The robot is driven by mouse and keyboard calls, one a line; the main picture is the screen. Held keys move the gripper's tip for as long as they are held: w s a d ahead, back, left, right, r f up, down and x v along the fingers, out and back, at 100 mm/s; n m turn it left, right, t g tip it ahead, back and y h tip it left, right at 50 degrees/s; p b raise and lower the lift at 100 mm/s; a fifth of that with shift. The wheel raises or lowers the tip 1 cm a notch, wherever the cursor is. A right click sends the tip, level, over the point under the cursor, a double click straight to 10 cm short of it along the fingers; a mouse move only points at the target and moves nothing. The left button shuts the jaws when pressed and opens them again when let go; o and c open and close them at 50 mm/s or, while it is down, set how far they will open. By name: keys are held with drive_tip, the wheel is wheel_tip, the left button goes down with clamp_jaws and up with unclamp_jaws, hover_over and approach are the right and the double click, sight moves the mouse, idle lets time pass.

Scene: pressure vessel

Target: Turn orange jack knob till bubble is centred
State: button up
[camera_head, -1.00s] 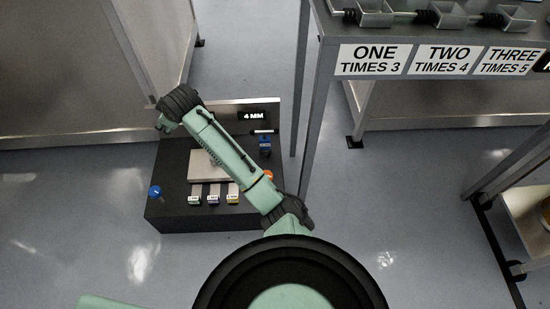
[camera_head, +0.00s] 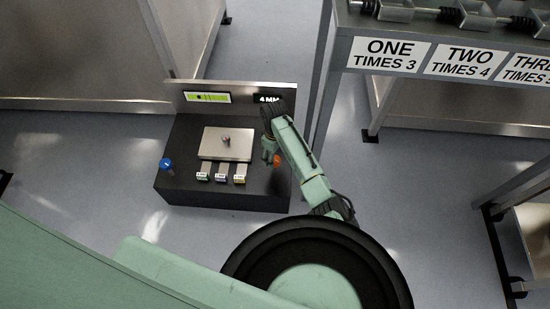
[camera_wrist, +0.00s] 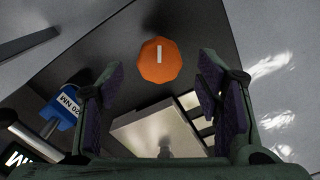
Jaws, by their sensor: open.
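The orange jack knob (camera_wrist: 160,60) shows whole in the wrist view, with a white pointer mark along its top. In the head view the orange knob (camera_head: 277,160) is at the right side of the black box, partly hidden by my arm. My gripper (camera_wrist: 161,78) is open, with a finger on each side of the knob in the picture. I cannot tell how far above it the fingers are. The green level vial (camera_head: 215,97) is on the back panel; its dark bubble (camera_head: 199,97) sits left of the middle.
The black box (camera_head: 180,187) bears a metal plate (camera_head: 215,143), several labelled tabs and a blue knob (camera_head: 166,164) at left. A blue part marked 20 NM (camera_wrist: 68,104) is left of my gripper in the wrist view. A shelf rack (camera_head: 335,75) stands close at right.

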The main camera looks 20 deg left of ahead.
drive_tip(key=shift+f, duration=1.45)
drive_tip(key=shift+c, duration=0.3)
drive_tip(key=c, duration=1.1)
